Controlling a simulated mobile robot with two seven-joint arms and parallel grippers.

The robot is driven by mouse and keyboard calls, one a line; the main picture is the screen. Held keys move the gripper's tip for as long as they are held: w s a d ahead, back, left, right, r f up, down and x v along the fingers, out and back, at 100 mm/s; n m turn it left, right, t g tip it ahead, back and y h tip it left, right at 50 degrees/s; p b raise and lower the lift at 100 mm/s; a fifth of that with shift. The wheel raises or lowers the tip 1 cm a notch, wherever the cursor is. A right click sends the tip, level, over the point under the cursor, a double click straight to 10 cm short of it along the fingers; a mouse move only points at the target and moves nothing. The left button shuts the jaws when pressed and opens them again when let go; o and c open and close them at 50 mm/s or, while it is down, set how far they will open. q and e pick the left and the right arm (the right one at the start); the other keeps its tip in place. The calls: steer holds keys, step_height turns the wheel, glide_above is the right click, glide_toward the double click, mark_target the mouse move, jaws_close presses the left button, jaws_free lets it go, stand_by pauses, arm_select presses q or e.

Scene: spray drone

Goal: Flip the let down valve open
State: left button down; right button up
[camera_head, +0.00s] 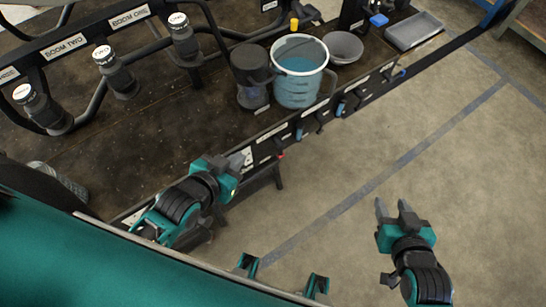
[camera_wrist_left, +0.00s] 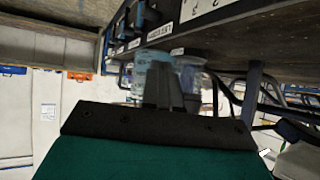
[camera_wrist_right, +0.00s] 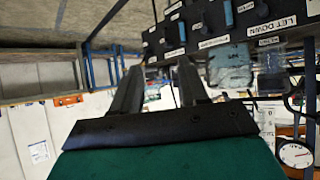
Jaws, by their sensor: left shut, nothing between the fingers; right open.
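The valve panel (camera_head: 330,112) runs along the platform's front edge, with several blue and black valve handles and white labels. The LET DOWN label (camera_wrist_right: 272,28) reads clearly in the right wrist view, at the upper right; I cannot tell the position of the valve beside it. In the left wrist view a LET DOWN label (camera_wrist_left: 160,33) also shows, tilted, above the fingers. My left gripper (camera_head: 243,158) is shut and empty near the panel's left end, and I cannot tell whether it touches. My right gripper (camera_head: 392,206) is open and empty over the floor, away from the panel.
A bucket of bluish liquid (camera_head: 299,73) and a dark clear-walled container (camera_head: 250,75) stand behind the panel. A grey bowl (camera_head: 344,47) and grey tray (camera_head: 413,31) sit further right. Boom pipes with nozzles (camera_head: 115,72) fill the upper left. The concrete floor at right is clear.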

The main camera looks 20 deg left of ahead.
mark_target(279, 147)
steer(key=o, duration=0.5)
step_height(279, 147, down, 2)
steer(key=shift+s+a+f+b, duration=0.1)
steer(key=shift+f+b, duration=0.15)
steer(key=shift+b, duration=1)
steer(key=shift+c, duration=0.2)
steer(key=o, duration=0.3)
steer(key=shift+a+f+b, duration=0.25)
steer(key=shift+a+b, duration=0.05)
steer(key=shift+b, duration=0.15)
steer(key=shift+o, duration=0.7)
steer(key=shift+w+a+r, duration=0.15)
steer(key=shift+w+r, duration=0.1)
steer(key=shift+o, duration=0.5)
steer(key=shift+w+r+y, duration=0.1)
steer(key=shift+r+y, duration=0.1)
steer(key=shift+y, duration=0.1)
arm_select(q)
step_height(279, 147, down, 8)
steer(key=w+d+m+g+h, duration=0.1)
steer(key=m+g, duration=0.2)
steer(key=m, duration=0.1)
steer(key=shift+w+d, duration=0.15)
steer(key=shift+w, duration=0.05)
steer(key=shift+f, duration=0.1)
